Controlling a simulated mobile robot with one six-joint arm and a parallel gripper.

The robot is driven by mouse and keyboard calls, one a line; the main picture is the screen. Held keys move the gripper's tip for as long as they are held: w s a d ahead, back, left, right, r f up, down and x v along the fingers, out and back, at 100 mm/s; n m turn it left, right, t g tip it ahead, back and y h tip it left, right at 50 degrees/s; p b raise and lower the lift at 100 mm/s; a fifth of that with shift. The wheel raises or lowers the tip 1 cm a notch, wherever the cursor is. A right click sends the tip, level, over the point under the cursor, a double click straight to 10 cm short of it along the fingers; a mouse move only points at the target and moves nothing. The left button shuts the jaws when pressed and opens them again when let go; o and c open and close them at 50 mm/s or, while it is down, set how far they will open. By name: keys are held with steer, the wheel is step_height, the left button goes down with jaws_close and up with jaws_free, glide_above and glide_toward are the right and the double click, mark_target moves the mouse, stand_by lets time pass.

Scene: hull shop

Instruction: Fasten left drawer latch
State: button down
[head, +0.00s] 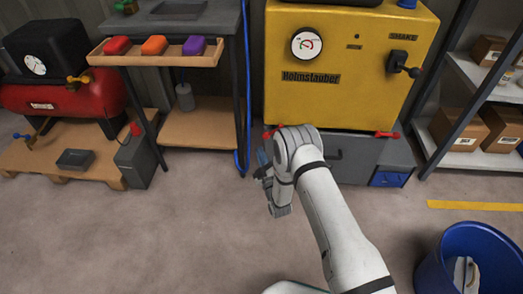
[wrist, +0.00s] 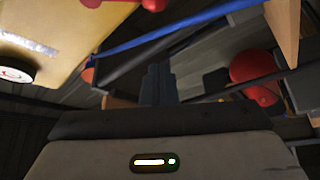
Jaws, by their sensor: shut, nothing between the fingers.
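The yellow machine (head: 345,60) stands above a grey drawer unit (head: 352,165) at the back centre in the head view. The left latch (head: 268,131) is a small red piece at the drawer's upper left, partly hidden by my arm; its exact position cannot be told. A red right latch (head: 387,134) lies roughly level at the other side. My gripper (head: 263,158) is in front of the drawer's left side, close below the left latch, and mostly hidden by my wrist. In the wrist view its dark fingers (wrist: 157,85) are together and empty. A red part (wrist: 155,4) at the top edge may be the latch.
A workbench (head: 180,100) with a tray (head: 155,52) of coloured blocks stands left, with a blue hose (head: 245,90) at its right edge. A red compressor (head: 65,95) is farther left. Shelving (head: 485,75) and a blue bin (head: 480,255) are right. The floor in front is clear.

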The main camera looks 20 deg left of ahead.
steer(key=w+a+b, duration=0.2)
steer(key=w+b, duration=0.2)
steer(key=w, duration=0.3)
steer(key=shift+w, duration=0.4)
steer(key=shift+a+r, duration=0.1)
steer(key=shift+a, duration=0.05)
